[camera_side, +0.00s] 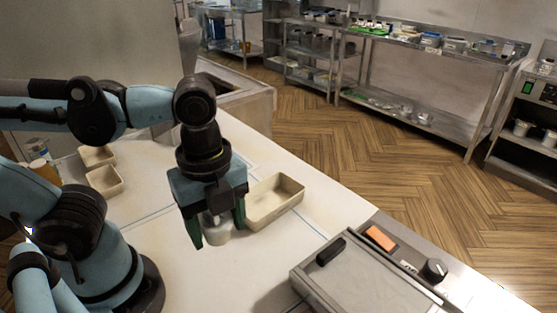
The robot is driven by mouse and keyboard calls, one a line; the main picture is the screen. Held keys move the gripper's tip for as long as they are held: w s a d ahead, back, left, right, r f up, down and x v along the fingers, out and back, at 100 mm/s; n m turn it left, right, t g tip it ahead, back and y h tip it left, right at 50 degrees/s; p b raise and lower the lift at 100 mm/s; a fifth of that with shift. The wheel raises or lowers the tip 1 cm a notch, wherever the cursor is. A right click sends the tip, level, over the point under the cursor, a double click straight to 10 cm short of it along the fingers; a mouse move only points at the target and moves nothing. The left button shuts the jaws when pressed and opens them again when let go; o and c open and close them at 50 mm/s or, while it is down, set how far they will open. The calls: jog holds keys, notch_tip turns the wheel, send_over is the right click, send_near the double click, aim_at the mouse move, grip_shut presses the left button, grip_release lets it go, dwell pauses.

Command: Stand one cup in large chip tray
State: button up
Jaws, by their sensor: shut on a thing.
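My gripper (217,238) points down over the white counter, with its green fingers shut on a small white cup (217,226). The cup looks upright, and its upper part is hidden by the gripper. A beige rectangular tray (277,212) sits just right of and behind the gripper, and its left end is partly hidden. Two smaller beige trays stand at the left, one at the back (97,155) and one nearer (104,181). I cannot tell whether the cup touches the counter.
A metal appliance with a black handle (331,251), orange switch (380,238) and dark knob (434,270) stands at the front right. Small containers (39,166) are at the left, partly behind my arm. The counter (190,285) is clear in front of the gripper.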

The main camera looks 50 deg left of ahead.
jog(key=w+a+r+n, duration=0.3)
jog(key=w+r+n, duration=0.1)
jog(key=w+n, duration=0.5)
jog(key=n, duration=0.2)
send_over(259, 215)
notch_tip(259, 215, down, 12)
jog(key=shift+r, duration=0.1)
jog(key=shift+f, duration=2.1)
jog(key=shift+f, duration=0.1)
jog(key=o, duration=0.9)
